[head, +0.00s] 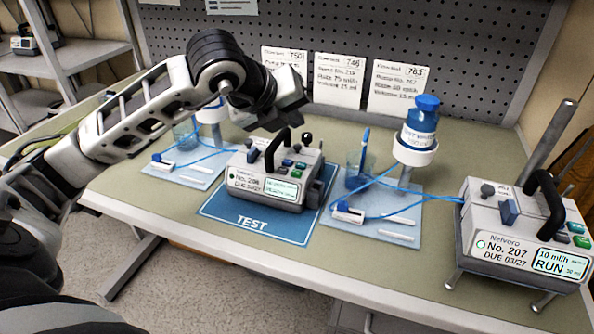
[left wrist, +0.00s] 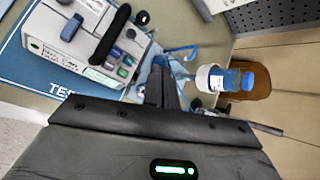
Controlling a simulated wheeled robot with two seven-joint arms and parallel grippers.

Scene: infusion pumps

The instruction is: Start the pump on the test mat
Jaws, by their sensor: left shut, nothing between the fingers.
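The blue test mat (head: 222,208), marked TEST, lies in the middle of the bench. A white pump (head: 262,192) with a black handle stands on it, with green and blue buttons (head: 290,168) on its sloped top. Its label seems to read No. 208; its lit screen is too small to read. My left gripper (head: 297,108) is shut and empty, raised above the pump's back right part. In the left wrist view, the pump (left wrist: 75,40) is at upper left with its buttons (left wrist: 122,65) left of the shut fingers (left wrist: 163,80). My right gripper is not in view.
A second pump, No. 207 (head: 515,235), stands at the right; its screen reads 10 ml/h RUN. A blue bottle (head: 420,122) on a stand, a beaker (head: 358,178) and a light tray (head: 400,215) lie between. Three cards hang on the pegboard (head: 460,50) behind.

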